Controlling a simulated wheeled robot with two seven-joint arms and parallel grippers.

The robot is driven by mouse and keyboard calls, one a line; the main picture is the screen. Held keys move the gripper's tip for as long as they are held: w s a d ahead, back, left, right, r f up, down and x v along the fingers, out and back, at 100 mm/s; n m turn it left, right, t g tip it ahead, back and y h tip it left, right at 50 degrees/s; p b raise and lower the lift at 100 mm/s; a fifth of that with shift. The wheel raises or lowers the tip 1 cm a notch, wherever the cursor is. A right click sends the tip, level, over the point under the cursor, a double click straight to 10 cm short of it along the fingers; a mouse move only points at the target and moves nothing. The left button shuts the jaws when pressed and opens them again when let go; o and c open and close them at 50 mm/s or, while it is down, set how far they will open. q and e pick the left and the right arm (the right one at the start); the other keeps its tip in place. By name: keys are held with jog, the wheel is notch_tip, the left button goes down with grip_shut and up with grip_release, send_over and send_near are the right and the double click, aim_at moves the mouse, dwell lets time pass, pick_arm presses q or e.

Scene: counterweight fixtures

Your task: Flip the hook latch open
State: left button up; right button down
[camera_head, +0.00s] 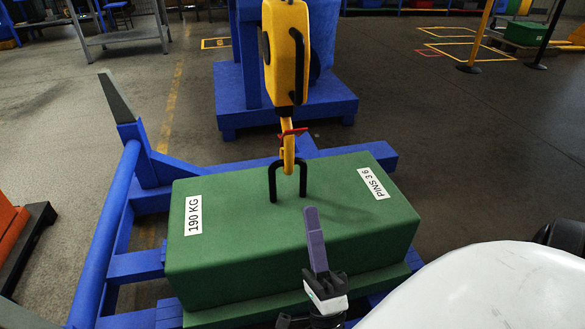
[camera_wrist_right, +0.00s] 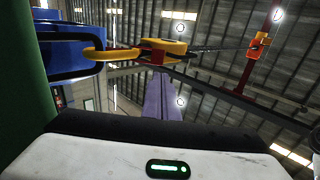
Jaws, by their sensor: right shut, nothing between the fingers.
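A yellow hoist block (camera_head: 286,50) hangs above the green counterweight (camera_head: 250,250), which is labelled 190 KG and PINS 3 6. Its yellow hook (camera_head: 288,158) hangs down at the black lifting bail (camera_head: 273,182) on the counterweight's top. A small red latch (camera_head: 292,133) sits across the hook's upper part. In the right wrist view the hook (camera_wrist_right: 95,51) shows at upper left. My right gripper (camera_head: 312,214), with purple fingers, is shut and empty. It points up in front of the bail, apart from hook and latch. The fingers also show in the wrist view (camera_wrist_right: 160,90). My left gripper is not in view.
A blue frame (camera_head: 118,215) surrounds the counterweight, with an upright post at its far left corner. A blue stand (camera_head: 240,105) is behind the hoist. Open grey floor lies to the right. An orange object (camera_head: 10,225) stands at the left edge.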

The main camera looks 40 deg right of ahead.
aim_at(296, 132)
jog(key=x, duration=1.3)
jog(key=shift+w+d+r, duration=0.1)
jog(key=shift+w+r, duration=0.1)
jog(key=shift+w, duration=0.15)
